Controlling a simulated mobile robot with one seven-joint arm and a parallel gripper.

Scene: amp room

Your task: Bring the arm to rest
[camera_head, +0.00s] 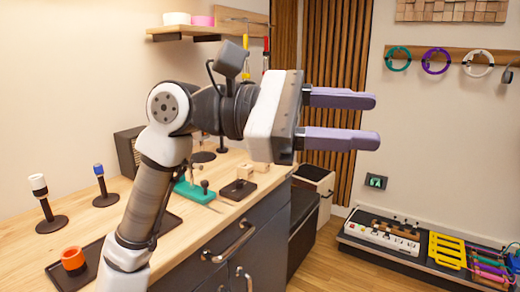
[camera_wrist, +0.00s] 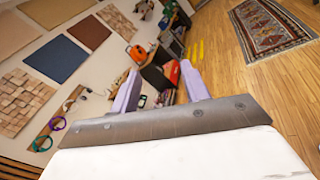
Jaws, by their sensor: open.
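My arm rises from the bottom left of the head view and is bent at the elbow, in front of the workbench. My gripper (camera_head: 376,121) points to the right, well above the bench and floor. Its two purple fingers are spread apart with nothing between them. In the wrist view the gripper (camera_wrist: 162,85) also shows open and empty, with the room seen between and beyond the fingers. The arm hides part of the bench top and the wall behind it.
A wooden workbench (camera_head: 30,258) holds an orange ring (camera_head: 73,260) on a dark tray, small stands and a teal tool (camera_head: 195,191). A low shelf (camera_head: 400,262) with a power strip and yellow rack stands right. Coloured rings (camera_head: 398,59) hang on the wall. A patterned rug (camera_wrist: 272,30) lies on open floor.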

